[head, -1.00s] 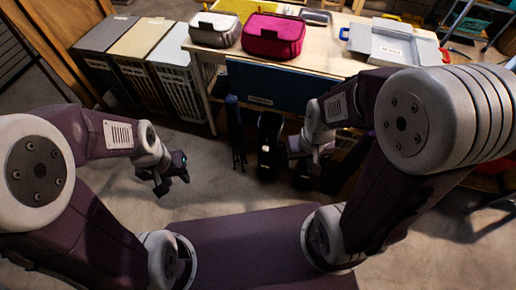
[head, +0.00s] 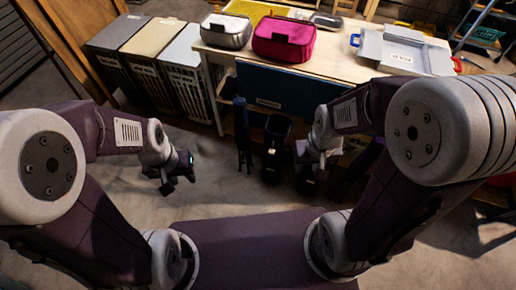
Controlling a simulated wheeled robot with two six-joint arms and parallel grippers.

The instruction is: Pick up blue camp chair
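A narrow dark blue upright bundle (head: 242,130), which looks like the folded blue camp chair, stands on the floor in front of the table, left of a black bin. My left gripper (head: 178,184) is left of the bundle and nearer to me, apart from it, over bare floor. Its dark fingers look spread, with nothing between them. My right gripper (head: 312,170) is right of the bundle and the bin, apart from the bundle. Its fingers blend into the dark background, so I cannot tell whether they are open.
A wooden table (head: 345,62) with a dark blue front panel (head: 282,88) carries a pink case (head: 284,38), a grey case (head: 226,30) and a grey tray (head: 385,52). The black bin (head: 276,135) stands before it. Hampers (head: 182,62) stand left. Floor between my arms is clear.

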